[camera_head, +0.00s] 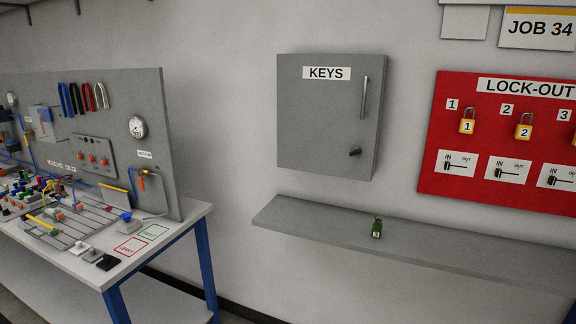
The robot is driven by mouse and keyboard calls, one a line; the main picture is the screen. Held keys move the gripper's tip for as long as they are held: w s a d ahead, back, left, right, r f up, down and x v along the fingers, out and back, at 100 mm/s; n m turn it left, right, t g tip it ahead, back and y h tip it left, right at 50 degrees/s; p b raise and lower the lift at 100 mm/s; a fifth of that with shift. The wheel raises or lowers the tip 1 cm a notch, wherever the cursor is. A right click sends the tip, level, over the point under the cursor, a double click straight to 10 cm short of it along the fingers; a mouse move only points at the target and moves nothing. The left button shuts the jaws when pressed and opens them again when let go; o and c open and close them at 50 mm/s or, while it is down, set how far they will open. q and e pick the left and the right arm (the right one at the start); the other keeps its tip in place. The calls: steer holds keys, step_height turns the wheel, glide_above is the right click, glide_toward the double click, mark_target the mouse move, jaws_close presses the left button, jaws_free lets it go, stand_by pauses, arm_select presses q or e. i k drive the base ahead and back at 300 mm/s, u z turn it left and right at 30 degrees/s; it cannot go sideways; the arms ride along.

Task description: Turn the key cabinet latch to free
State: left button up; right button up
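A grey key cabinet (325,118) with a white "KEYS" label hangs on the wall in the middle of the head view. Its door is shut. A dark latch (355,151) sits at the lower right of the door, its small lever lying roughly sideways. A vertical silver handle (364,97) is above it near the door's right edge. Neither of my grippers is in view, and nothing touches the cabinet.
A grey shelf (420,246) runs below the cabinet and bears a small green item marked 3 (376,228). A red lock-out board (505,140) with yellow padlocks hangs to the right. A cluttered workbench (195,213) with a grey back panel stands to the left.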

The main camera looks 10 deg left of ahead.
mark_target(356, 150)
steer(key=z, duration=0.5)
steer(key=i, duration=0.4)
steer(key=z, duration=0.25)
